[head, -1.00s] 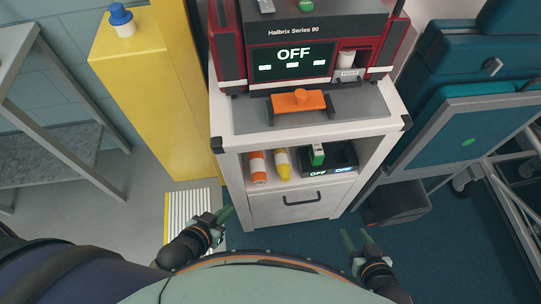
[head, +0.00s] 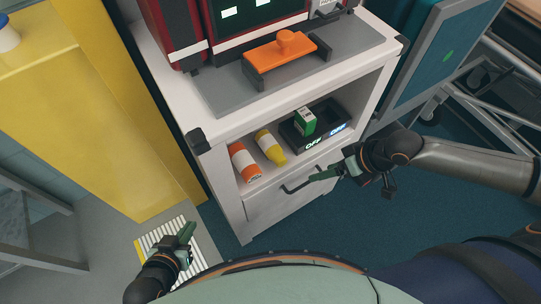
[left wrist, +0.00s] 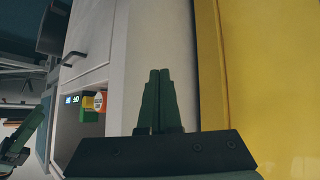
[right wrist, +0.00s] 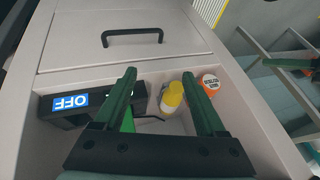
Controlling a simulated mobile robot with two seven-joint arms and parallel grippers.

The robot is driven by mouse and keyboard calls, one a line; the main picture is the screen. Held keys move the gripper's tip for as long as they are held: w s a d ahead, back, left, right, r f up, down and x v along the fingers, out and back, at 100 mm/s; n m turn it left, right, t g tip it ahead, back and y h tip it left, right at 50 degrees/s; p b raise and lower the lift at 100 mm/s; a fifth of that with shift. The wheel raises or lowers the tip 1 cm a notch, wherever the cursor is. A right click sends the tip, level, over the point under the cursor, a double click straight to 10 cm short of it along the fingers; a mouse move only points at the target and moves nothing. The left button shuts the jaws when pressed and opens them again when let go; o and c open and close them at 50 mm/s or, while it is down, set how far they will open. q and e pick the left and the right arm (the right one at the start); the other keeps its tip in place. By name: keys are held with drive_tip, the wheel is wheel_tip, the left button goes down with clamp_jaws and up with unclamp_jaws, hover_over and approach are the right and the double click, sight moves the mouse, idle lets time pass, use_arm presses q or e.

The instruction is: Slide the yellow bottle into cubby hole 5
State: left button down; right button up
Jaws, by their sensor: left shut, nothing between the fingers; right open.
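The yellow bottle (head: 270,147) lies on the cabinet's open shelf, between an orange-and-white bottle (head: 244,163) and a dark tray. It also shows in the right wrist view (right wrist: 173,98), framed between the fingers. My right gripper (head: 323,174) is open and empty in front of the cabinet, near the drawer handle and apart from the bottle. My left gripper (head: 188,232) is shut and empty, low to the left of the cabinet; its closed fingers show in the left wrist view (left wrist: 158,72). No cubby hole marked 5 can be made out.
The dark tray (head: 292,134) shows two lit OFF labels and holds a green-and-white box (head: 305,122). A drawer with a dark handle (right wrist: 132,33) is below the shelf. An orange-handled piece (head: 286,50) sits on the cabinet top. A yellow cabinet (head: 95,125) stands left.

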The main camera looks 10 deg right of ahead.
sight(284, 160)
drive_tip(key=shift+h, duration=0.3)
drive_tip(key=w+a, duration=0.2)
drive_tip(key=w+a+b, duration=0.1)
drive_tip(key=w+a, duration=0.1)
drive_tip(key=a, duration=0.1)
drive_tip(key=w+a+b, duration=0.1)
drive_tip(key=w+a, duration=0.1)
drive_tip(key=a, duration=0.1)
drive_tip(key=shift+w+a+f, duration=0.1)
drive_tip(key=shift+w+f, duration=0.15)
drive_tip(key=shift+f, duration=0.1)
drive_tip(key=shift+w+a+f+m+b, duration=0.15)
drive_tip(key=shift+f+b, duration=0.15)
drive_tip(key=shift+f, duration=0.25)
drive_tip(key=shift+w+a+f+m+b, duration=0.15)
drive_tip(key=shift+f+b, duration=0.15)
drive_tip(key=shift+f, duration=0.25)
drive_tip(key=shift+a+f, duration=0.1)
drive_tip(key=shift+f, duration=0.1)
use_arm(q)
drive_tip(key=w+r+t, duration=0.3)
drive_tip(key=r, duration=0.3)
drive_tip(key=w+r+m+t+h, duration=0.1)
drive_tip(key=w+r+t, duration=0.2)
drive_tip(key=r, duration=0.3)
drive_tip(key=shift+w+a+m, duration=0.15)
drive_tip(key=shift+w+m, duration=0.15)
drive_tip(key=shift+w, duration=0.5)
use_arm(e)
drive_tip(key=shift+c, duration=0.3)
